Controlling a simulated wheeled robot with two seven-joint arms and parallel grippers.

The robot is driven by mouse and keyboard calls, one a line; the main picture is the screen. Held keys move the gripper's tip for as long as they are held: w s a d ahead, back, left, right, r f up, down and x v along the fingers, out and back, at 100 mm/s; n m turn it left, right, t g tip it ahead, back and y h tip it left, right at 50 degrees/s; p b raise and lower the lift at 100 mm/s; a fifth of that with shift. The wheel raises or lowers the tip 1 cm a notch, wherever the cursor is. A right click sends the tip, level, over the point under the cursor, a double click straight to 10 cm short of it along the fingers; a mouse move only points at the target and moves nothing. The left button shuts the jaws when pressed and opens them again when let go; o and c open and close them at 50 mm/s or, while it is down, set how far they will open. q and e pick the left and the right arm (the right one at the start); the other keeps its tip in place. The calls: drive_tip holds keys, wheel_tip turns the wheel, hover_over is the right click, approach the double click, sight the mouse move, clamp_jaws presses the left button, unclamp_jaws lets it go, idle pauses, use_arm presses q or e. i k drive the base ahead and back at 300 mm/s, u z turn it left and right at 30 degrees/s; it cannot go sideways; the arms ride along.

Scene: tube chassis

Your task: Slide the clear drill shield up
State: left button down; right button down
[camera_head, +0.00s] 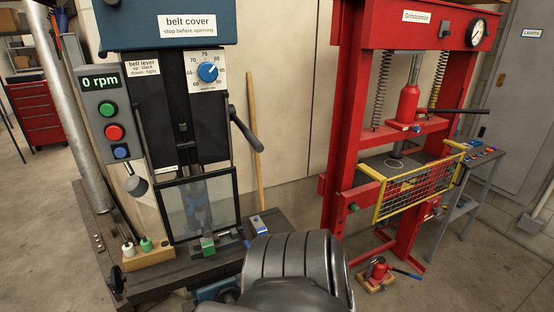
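The clear drill shield (176,215) is a see-through panel in a thin dark frame on the front of the drill press at the left. It hangs low, in front of the spindle area, with its lower edge just above the press table. A blurred bluish shape shows through it. A small green block (207,246) sits at its lower edge. Neither of my grippers shows in this view.
A dark ribbed part, apparently my own arm, hides the bottom middle. The drill press has a dark lever (246,130) and a control box (110,110) reading 0 rpm. A red hydraulic press (347,110) with a yellow-framed mesh guard (418,187) stands at right.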

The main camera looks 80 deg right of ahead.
sight(207, 231)
drive_tip(key=k, duration=0.3)
drive_tip(key=z, duration=0.65)
